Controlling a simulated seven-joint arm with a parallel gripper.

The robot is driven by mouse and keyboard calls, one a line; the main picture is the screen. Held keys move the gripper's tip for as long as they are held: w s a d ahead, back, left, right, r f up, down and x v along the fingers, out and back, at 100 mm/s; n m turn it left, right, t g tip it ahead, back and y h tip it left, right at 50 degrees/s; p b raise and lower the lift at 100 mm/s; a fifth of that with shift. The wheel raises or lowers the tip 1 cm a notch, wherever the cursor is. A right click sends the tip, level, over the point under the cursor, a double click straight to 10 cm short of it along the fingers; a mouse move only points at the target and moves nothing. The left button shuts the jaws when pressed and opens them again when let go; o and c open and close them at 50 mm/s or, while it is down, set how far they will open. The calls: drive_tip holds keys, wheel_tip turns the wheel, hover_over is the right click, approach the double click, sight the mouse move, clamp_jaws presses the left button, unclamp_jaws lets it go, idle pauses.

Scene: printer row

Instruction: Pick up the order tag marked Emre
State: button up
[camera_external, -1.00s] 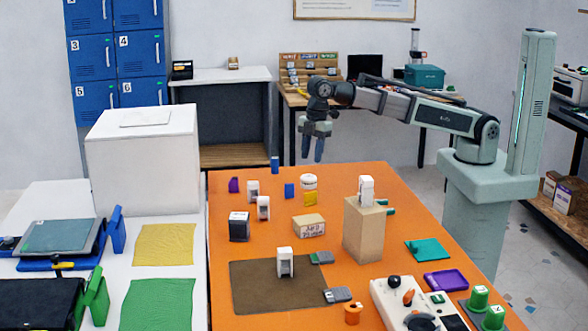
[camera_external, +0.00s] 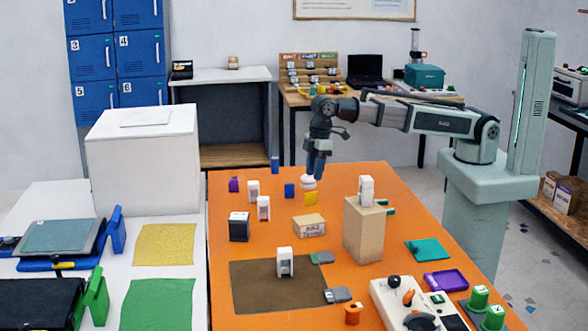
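No name is readable, so I cannot tell which thing is the order tag marked Emre. Several small white upright pieces with grey parts could be tags: one at the back left (camera_external: 253,191), one just in front of it (camera_external: 264,208), one on the brown mat (camera_external: 285,262), and one on top of the tan block (camera_external: 366,190). My gripper (camera_external: 314,176) points down over the back of the orange table, at a white round item (camera_external: 309,183), overlapping it in the picture. Whether they touch, and the finger gap, cannot be made out.
The tall tan block (camera_external: 363,232) stands right of centre on the orange table (camera_external: 230,280). A low tan box (camera_external: 309,226) with unreadable writing, a black-and-white box (camera_external: 239,227) and a yellow piece (camera_external: 311,199) stand nearby. A white control panel (camera_external: 405,300) is at the front right.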

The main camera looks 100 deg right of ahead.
sight(311, 193)
drive_tip(key=shift+w+a+f, duration=0.1)
drive_tip(key=shift+w+f, duration=0.1)
drive_tip(key=shift+f, duration=1.2)
drive_tip(key=shift+w+a+f, duration=0.1)
drive_tip(key=shift+w+f, duration=0.15)
drive_tip(key=shift+f, duration=1.15)
drive_tip(key=shift+w+a+f, duration=0.1)
drive_tip(key=shift+w+f, duration=0.1)
drive_tip(key=shift+f, duration=1.2)
drive_tip(key=shift+c, duration=0.4)
clamp_jaws()
